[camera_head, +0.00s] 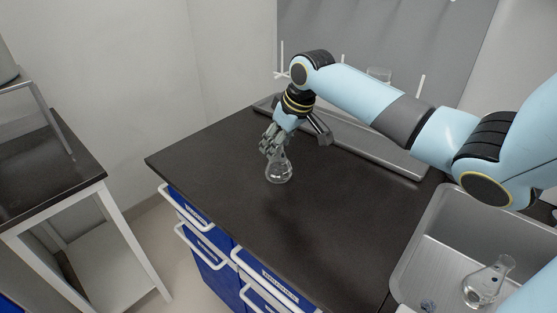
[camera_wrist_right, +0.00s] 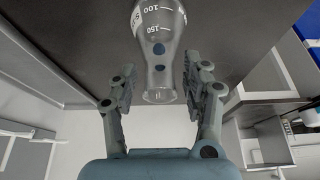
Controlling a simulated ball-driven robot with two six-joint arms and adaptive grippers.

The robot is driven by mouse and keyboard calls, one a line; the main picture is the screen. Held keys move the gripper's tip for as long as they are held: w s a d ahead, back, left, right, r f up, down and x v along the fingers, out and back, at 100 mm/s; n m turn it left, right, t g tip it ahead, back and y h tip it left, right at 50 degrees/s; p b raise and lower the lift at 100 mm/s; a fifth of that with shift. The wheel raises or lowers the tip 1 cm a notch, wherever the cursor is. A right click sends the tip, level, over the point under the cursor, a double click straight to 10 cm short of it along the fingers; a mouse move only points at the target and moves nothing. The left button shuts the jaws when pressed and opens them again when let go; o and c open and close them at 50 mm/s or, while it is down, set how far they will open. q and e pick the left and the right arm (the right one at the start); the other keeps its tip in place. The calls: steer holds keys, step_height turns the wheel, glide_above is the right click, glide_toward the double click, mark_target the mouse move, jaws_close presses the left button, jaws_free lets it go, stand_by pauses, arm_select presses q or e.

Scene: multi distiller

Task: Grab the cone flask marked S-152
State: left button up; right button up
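A clear glass cone flask (camera_head: 279,172) stands upright on the dark bench top, near its front-left part. My right gripper (camera_head: 272,143) is at the flask's neck. In the right wrist view its fingers (camera_wrist_right: 160,90) are spread on both sides of the neck, with a gap on each side, so it is open. My left gripper is not in view.
A second cone flask (camera_head: 487,283) lies tilted in the steel sink (camera_head: 430,250) at the lower right. A raised grey strip (camera_head: 375,150) with upright rods runs along the back. A separate side table (camera_head: 45,165) stands at left.

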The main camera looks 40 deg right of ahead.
jaws_close()
stand_by(0.3)
